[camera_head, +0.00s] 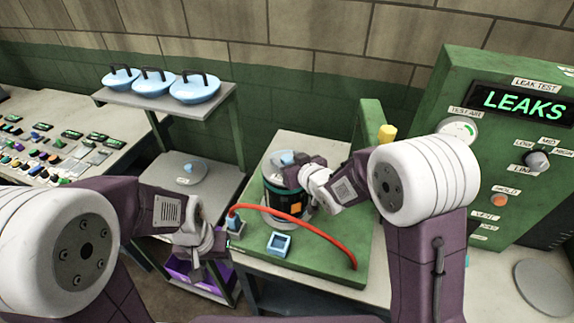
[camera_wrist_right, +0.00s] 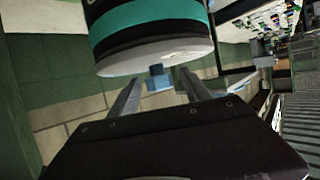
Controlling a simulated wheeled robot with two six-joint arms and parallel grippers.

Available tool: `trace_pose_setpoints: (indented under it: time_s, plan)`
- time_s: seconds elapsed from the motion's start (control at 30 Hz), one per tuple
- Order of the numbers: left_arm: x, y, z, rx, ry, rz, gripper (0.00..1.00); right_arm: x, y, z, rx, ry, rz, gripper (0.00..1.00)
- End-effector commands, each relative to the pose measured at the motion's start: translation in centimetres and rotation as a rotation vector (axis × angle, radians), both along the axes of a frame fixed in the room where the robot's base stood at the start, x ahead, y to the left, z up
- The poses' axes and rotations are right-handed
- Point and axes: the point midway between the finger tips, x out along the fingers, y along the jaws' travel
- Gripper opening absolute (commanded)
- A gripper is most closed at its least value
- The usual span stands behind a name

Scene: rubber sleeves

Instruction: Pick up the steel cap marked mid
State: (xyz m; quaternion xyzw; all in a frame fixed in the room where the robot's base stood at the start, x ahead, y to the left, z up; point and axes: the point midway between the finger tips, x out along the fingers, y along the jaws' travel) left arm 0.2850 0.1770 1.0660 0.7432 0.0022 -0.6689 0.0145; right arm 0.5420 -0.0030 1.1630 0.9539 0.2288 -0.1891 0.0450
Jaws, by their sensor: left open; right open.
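A drum (camera_head: 283,200) with a black, teal and orange body stands on the green stand. A pale steel cap with a blue knob (camera_head: 287,158) sits on top of it. The right wrist view shows the drum (camera_wrist_right: 150,28) upside down, with the cap's pale face (camera_wrist_right: 155,62) and the blue knob (camera_wrist_right: 158,77). My right gripper (camera_head: 292,172) is open beside the cap. In the wrist view its fingers (camera_wrist_right: 158,92) lie either side of the knob; contact cannot be told. My left gripper (camera_head: 197,264) is open and empty.
A red hose (camera_head: 300,222) arches over the green stand (camera_head: 335,262) near a small blue square socket (camera_head: 279,243). Light-blue domes with black handles (camera_head: 195,88) stand on the upper shelf. The green test panel (camera_head: 450,88) reads LEAKS. A purple crate (camera_head: 190,275) is below.

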Motion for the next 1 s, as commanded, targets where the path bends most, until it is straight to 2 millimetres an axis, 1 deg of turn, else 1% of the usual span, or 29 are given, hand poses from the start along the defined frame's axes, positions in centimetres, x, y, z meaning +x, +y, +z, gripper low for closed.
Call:
trace_pose_setpoints:
  time_s: [0.23, 0.27, 0.3, 0.37, 0.4, 0.43, 0.47, 0.77, 0.87, 1.0]
  plan:
    - [0.0, 0.0, 0.0, 0.000, 0.000, 0.000, 0.53, 0.3, 0.2, -0.2, -0.001, 0.000, 0.000, 0.57]
    - [0.0, 0.0, 0.0, 0.000, 0.000, 0.000, 0.53, 0.3, 0.2, -0.2, -0.001, 0.000, 0.000, 0.51]
    - [0.0, 0.0, 0.0, 0.000, 0.000, 0.000, 0.53, 0.2, 0.1, -0.2, -0.001, 0.000, 0.000, 0.40]
    - [0.0, 0.0, 0.0, 0.000, 0.000, 0.000, 0.53, 0.3, 0.2, -0.2, -0.001, 0.000, 0.000, 0.23]
    - [0.0, 0.0, 0.0, 0.000, 0.000, 0.000, 0.53, 0.2, 0.1, -0.2, -0.001, 0.000, 0.000, 0.12]
    - [0.0, 0.0, 0.0, 0.000, 0.000, 0.000, 0.53, 0.2, 0.1, -0.2, -0.001, 0.000, 0.000, 0.04]
    - [0.0, 0.0, 0.0, 0.000, 0.000, 0.000, 0.53, 0.2, 0.1, -0.2, -0.001, 0.000, 0.000, 0.00]
    - [0.0, 0.0, 0.0, 0.000, 0.000, 0.000, 0.53, 0.3, 0.2, 0.2, 0.001, -0.005, 0.000, 0.00]
    - [0.0, 0.0, 0.0, 0.000, 0.000, 0.000, 0.53, 0.4, 0.2, 1.7, 0.002, -0.010, 0.002, 0.00]
    - [0.0, 0.0, 0.1, 0.000, 0.000, 0.000, 0.53, 0.3, 0.2, 5.3, 0.003, -0.012, 0.000, 0.00]
